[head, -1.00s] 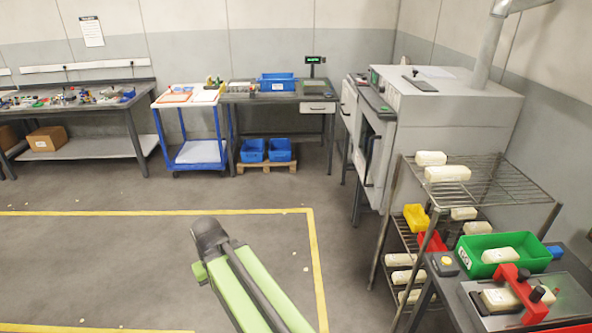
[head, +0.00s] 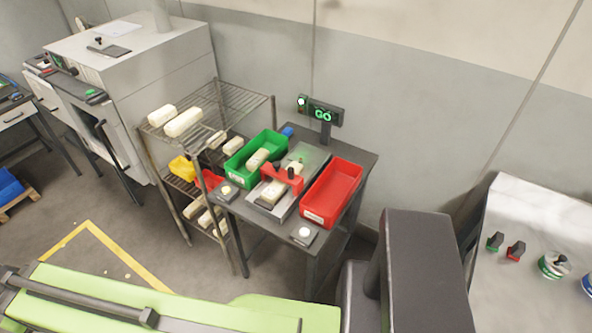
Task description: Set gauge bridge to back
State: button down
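The gauge bridge (head: 283,177) is a red bracket with dark knobs. In the head view it stands across a grey metal plate (head: 287,206) on a dark table, between a green bin and a red bin. I cannot tell exactly which set position the bridge is in. My green arm crosses the bottom of the view; my gripper is not in view.
The green bin (head: 236,172) holds a cream block; the red bin (head: 345,174) looks empty. A lit "GO" display (head: 323,113) stands behind. A wire rack (head: 226,97) with cream blocks is at left. A pale bench (head: 520,275) with knobs is at right.

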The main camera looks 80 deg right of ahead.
aim_at(281, 175)
jog(key=z, duration=3.35)
jog(key=k, duration=0.9)
jog(key=u, duration=0.5)
jog(key=i, duration=0.5)
jog(key=u, duration=0.1)
